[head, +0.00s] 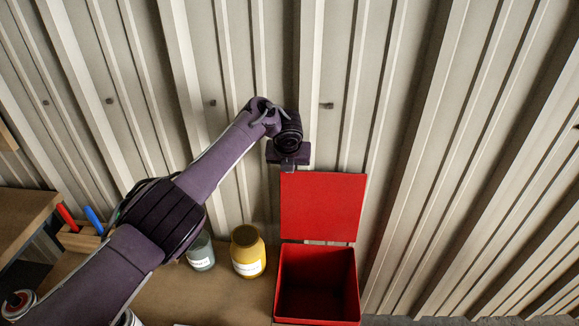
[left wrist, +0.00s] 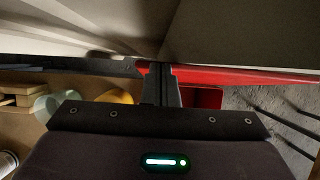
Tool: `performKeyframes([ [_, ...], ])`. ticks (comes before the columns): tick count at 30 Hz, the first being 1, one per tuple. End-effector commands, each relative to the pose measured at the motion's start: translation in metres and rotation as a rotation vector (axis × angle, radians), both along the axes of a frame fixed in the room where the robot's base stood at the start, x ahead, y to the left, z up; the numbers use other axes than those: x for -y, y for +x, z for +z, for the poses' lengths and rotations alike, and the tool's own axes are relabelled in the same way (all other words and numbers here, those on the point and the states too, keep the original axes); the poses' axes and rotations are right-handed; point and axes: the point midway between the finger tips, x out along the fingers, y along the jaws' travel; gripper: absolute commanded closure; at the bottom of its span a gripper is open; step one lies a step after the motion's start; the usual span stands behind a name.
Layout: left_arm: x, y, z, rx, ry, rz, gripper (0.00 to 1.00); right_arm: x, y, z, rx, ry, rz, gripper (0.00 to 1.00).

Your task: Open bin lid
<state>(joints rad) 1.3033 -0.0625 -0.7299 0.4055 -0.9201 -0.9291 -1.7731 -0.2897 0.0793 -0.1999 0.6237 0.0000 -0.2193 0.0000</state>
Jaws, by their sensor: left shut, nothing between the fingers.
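The red bin (head: 318,284) stands at the lower right of the head view, with its lid (head: 322,207) raised upright at its back edge. The inside of the bin shows and looks empty. My left gripper (head: 288,168) is above the top left corner of the raised lid; whether it touches the lid is unclear. In the left wrist view the fingers (left wrist: 160,85) are shut together with nothing between them. The lid's red edge (left wrist: 250,76) runs to the right of them, and part of the bin (left wrist: 202,97) shows below. My right gripper is in neither view.
A yellow jar (head: 247,252) and a grey-green jar (head: 200,252) stand left of the bin on a brown surface (head: 225,298). A wooden holder (head: 80,239) with red and blue handles is farther left. A corrugated wall (head: 400,120) rises close behind the lid.

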Motion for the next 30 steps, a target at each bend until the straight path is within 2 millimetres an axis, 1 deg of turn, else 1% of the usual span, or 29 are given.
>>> performKeyframes([
  [1,-0.003,0.001,-0.003,0.001,0.000,0.008,1.00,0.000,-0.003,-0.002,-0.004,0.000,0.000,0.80],
  [8,-0.003,0.002,-0.001,0.005,-0.002,0.010,1.00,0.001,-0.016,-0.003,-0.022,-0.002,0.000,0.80],
  [16,-0.003,0.003,0.000,0.007,-0.002,0.011,1.00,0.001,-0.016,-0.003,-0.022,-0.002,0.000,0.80],
  [19,-0.003,0.001,0.004,0.008,-0.003,0.012,1.00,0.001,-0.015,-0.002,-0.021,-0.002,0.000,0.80],
  [23,-0.002,-0.005,0.017,0.010,-0.005,0.008,1.00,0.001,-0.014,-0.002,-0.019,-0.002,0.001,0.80],
  [30,-0.001,-0.025,0.052,0.015,-0.003,0.004,1.00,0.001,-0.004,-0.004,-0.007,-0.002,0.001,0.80],
])
